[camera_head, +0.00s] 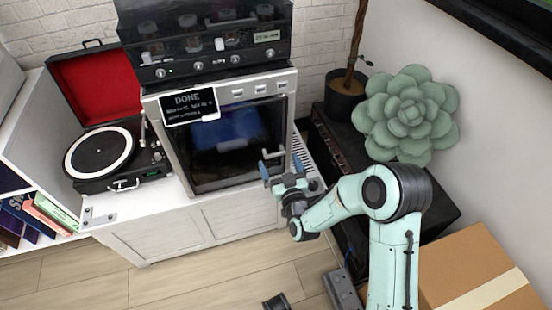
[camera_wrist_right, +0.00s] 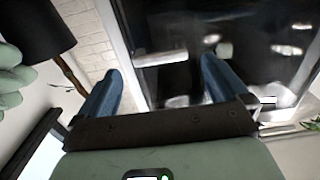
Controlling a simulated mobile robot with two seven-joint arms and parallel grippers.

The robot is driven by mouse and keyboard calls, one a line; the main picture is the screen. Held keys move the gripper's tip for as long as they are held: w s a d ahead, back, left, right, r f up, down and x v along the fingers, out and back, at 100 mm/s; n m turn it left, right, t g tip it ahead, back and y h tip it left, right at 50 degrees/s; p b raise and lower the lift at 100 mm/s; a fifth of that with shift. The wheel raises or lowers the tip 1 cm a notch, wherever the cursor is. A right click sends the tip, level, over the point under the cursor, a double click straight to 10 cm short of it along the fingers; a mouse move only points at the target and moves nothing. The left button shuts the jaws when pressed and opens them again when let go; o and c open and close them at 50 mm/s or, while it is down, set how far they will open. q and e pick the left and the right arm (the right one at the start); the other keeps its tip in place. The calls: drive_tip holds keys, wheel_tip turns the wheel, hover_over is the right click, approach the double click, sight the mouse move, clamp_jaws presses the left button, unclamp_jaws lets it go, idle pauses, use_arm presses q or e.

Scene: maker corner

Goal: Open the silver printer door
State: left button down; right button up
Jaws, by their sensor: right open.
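The silver printer (camera_head: 151,105) stands on a white cabinet, with a silver frame and a row of buttons on top. Its dark glass door (camera_head: 225,150) looks closed, and a black "DONE" sign (camera_head: 189,106) covers its upper left corner. My right gripper (camera_head: 281,167) is in front of the door's right edge, with its blue fingers apart. A silver bar, apparently the door handle (camera_wrist_right: 160,58), lies ahead between the open fingers (camera_wrist_right: 160,88) in the right wrist view. Contact cannot be told. My left gripper is not in view.
A black machine with knobs (camera_head: 210,45) sits on top of the printer. A red-lidded turntable (camera_head: 100,150) is on its left. A potted plant (camera_head: 345,100), a large succulent (camera_head: 408,115) and a cardboard box (camera_head: 475,265) are on the right. The floor (camera_head: 200,280) in front is mostly clear.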

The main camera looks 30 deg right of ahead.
sight(276, 155)
drive_tip(key=shift+x, duration=1.65)
drive_tip(key=c, duration=1.5)
drive_tip(key=shift+s, duration=0.1)
